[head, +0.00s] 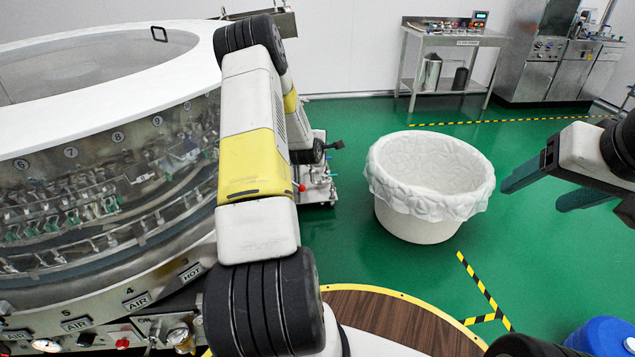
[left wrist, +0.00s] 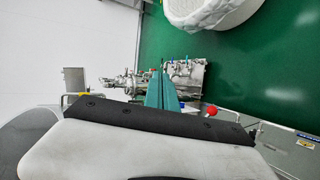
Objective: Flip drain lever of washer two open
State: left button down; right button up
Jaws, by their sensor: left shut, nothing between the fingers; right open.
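The round washer (head: 60,170) with its glass side fills the left of the head view. Labels such as 4, AIR and HOT show on its front panel. A metal valve assembly (head: 318,178) with a red knob (head: 302,187) stands at its right side, partly hidden by my left arm. In the left wrist view the valve assembly (left wrist: 185,75) has small blue handles, and a red ball knob (left wrist: 209,110) is right of the fingers. I cannot tell which part is washer two's drain lever. My left gripper (left wrist: 160,72) is shut and empty, its fingers overlapping the assembly. My right gripper (head: 533,196) is open and empty.
A white lined tub (head: 430,215) stands on the green floor right of the washer. A steel table (head: 455,40) and steel cabinets (head: 560,65) stand at the back wall. A blue drum (head: 603,337) is at the lower right. Floor around the tub is clear.

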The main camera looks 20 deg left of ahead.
pick_arm(q)
jog(key=s+a+f+n+t+y, duration=0.1)
jog(key=s+a+f+n, duration=0.2)
jog(key=f, duration=0.5)
jog(key=a+f+n+y, duration=0.15)
jog(key=f+n, duration=0.25)
jog(key=f, duration=0.4)
jog(key=n+y, duration=0.2)
jog(key=n, duration=0.4)
send_near(298, 187)
jog(key=shift+t, duration=0.4)
jog(key=s+f, duration=0.1)
jog(key=s+d+f, duration=0.1)
jog(key=s+f, duration=0.1)
jog(key=shift+s+d+f, duration=0.1)
jog(key=shift+f, duration=0.25)
jog(key=x, duration=1)
jog(key=shift+r, duration=0.15)
